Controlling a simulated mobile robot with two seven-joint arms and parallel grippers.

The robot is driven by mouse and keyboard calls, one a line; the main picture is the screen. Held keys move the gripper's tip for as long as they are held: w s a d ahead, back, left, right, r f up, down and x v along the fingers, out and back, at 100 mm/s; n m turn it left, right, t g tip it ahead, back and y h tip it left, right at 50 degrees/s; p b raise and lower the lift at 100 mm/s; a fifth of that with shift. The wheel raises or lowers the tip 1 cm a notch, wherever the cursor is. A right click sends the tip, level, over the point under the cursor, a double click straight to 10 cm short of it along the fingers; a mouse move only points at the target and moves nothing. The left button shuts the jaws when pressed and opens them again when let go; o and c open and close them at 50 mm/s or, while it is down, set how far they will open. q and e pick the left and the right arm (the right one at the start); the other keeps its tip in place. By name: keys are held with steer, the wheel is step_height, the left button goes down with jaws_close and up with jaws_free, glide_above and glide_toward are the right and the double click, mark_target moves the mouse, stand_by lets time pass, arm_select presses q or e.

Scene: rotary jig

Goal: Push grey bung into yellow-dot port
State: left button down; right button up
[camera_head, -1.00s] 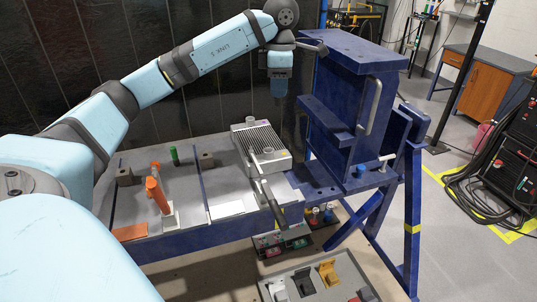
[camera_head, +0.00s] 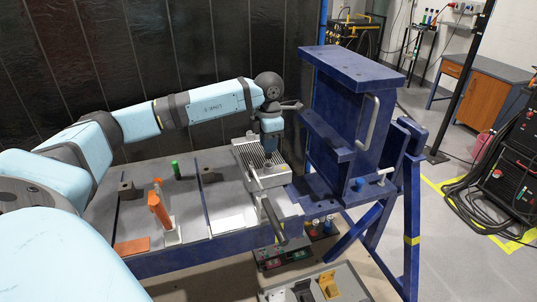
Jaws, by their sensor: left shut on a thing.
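My left gripper (camera_head: 270,148) points down over the back right of the light grey finned block (camera_head: 254,157) on the bench, just beside the blue upright frame. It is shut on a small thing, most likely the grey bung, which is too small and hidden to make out. I cannot tell whether it touches the block. My right gripper is out of view.
The blue upright frame (camera_head: 340,110) with a grey handle stands close right of the gripper. On the bench are an orange post (camera_head: 159,212), a green cylinder (camera_head: 176,169) and dark blocks. A tray of parts (camera_head: 345,277) lies at the front.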

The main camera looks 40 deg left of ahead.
mark_target(268, 157)
arm_select(q)
step_height(268, 157, down, 5)
steer(key=shift+r+p, duration=0.2)
steer(key=shift+p, duration=0.15)
steer(key=shift+f, duration=0.25)
steer(key=c, duration=1)
jaws_free()
steer(key=shift+r, duration=0.2)
step_height(268, 157, up, 11)
steer(key=shift+r+b, duration=0.1)
steer(key=shift+b, duration=1)
steer(key=shift+r, duration=0.4)
